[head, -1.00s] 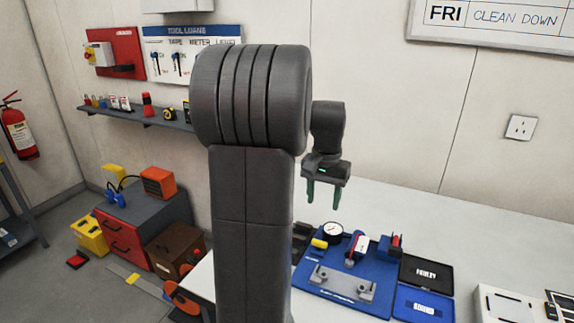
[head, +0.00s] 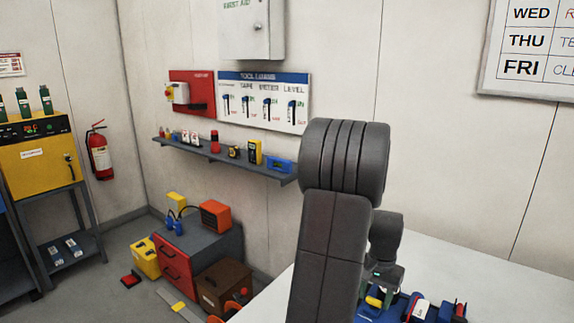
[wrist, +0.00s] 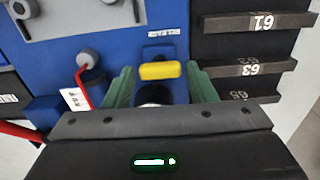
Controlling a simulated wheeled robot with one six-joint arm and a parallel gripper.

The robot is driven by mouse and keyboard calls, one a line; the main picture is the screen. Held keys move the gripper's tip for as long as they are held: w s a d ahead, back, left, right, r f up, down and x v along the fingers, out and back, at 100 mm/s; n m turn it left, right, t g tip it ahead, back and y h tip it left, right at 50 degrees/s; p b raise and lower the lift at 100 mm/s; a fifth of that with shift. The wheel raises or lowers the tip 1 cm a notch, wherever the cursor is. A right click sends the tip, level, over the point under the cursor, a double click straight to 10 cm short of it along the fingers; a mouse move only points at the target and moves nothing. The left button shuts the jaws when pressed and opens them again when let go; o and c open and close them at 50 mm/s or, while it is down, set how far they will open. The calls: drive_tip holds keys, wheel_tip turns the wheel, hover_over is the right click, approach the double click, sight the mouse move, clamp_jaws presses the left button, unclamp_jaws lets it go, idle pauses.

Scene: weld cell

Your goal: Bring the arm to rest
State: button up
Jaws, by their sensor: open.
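My gripper (head: 384,288) hangs low over the right side of the scene in the head view, partly hidden by my own arm. In the wrist view its two green fingers (wrist: 161,82) stand apart with nothing gripped. A small yellow piece (wrist: 160,70) on the blue board (wrist: 120,50) shows between and just past the fingertips. It also shows in the head view (head: 374,301), just below the gripper. A round pale part between the fingers is mostly hidden by the gripper body.
The white bench (head: 450,258) is bare behind the board. In the wrist view, dark numbered bars (wrist: 255,68) lie to the right, and a red-handled part (wrist: 80,70) to the left. A wall shelf (head: 225,158) and a red-drawered cabinet (head: 175,265) stand left of my arm.

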idle(0.4)
wheel_tip(320, 180, up, 14)
wheel_tip(320, 180, down, 14)
drive_tip(key=shift+f, duration=0.1)
drive_tip(key=shift+n, duration=1.1)
drive_tip(key=n, duration=0.5)
drive_tip(key=shift+p, duration=0.3)
drive_tip(key=n, duration=0.4)
drive_tip(key=n+p, duration=0.1)
drive_tip(key=n, duration=0.3)
drive_tip(key=shift+r, duration=1.05)
